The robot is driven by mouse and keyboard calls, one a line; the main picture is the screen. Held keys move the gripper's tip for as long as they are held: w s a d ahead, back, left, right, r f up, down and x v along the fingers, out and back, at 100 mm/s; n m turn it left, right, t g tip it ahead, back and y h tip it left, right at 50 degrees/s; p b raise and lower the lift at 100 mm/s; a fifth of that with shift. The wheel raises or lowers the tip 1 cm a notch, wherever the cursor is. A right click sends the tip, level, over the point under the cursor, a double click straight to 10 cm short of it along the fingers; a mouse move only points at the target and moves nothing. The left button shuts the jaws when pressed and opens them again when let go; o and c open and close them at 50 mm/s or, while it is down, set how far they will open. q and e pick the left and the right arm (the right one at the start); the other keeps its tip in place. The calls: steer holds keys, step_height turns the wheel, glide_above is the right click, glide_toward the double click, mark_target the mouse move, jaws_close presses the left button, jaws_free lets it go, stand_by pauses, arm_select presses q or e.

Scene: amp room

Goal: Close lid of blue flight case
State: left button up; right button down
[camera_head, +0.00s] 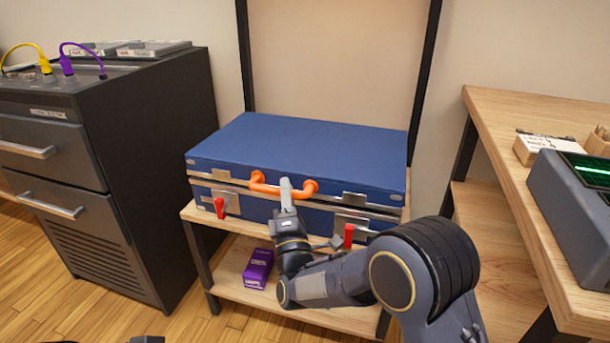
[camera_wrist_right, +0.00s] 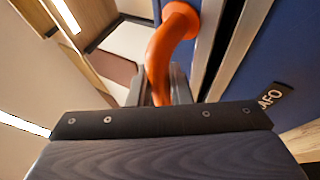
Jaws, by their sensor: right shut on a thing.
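The blue flight case (camera_head: 290,145) lies flat on a wooden shelf stand, its lid down over the base. A narrow dark line shows between the metal rims; I cannot tell whether the lid is fully seated. An orange handle (camera_head: 262,187) is on the lid's front edge; it also shows in the right wrist view (camera_wrist_right: 160,60). My right gripper (camera_head: 286,192) is shut on this handle, near its middle. Two red latch levers, a left one (camera_head: 220,208) and a right one (camera_head: 348,235), hang on the base's front.
The wooden stand (camera_head: 225,237) has a lower shelf with a purple box (camera_head: 258,268). A dark drawer cabinet (camera_head: 150,150) stands left. A wooden desk (camera_head: 500,115) with a grey instrument (camera_head: 575,210) stands right, close to my right arm. Wall is behind the case.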

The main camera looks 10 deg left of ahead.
arm_select(q)
steer(key=shift+s+d+f, duration=0.1)
steer(key=shift+s+d, duration=0.1)
steer(key=shift+d, duration=0.25)
arm_select(e)
step_height(320, 180, down, 2)
steer(key=shift+s+f+n+t, duration=0.1)
steer(key=shift+s+n+t, duration=0.05)
steer(key=shift+n+t, duration=0.15)
steer(key=shift+a+f, duration=0.1)
steer(key=shift+f, duration=0.1)
steer(key=c, duration=1.4)
jaws_free()
steer(key=shift+o, duration=0.4)
steer(key=shift+r, duration=0.1)
steer(key=shift+r, duration=0.1)
arm_select(q)
steer(key=shift+r+p, duration=0.8)
steer(key=shift+r, duration=0.1)
arm_select(e)
steer(key=v, duration=0.8)
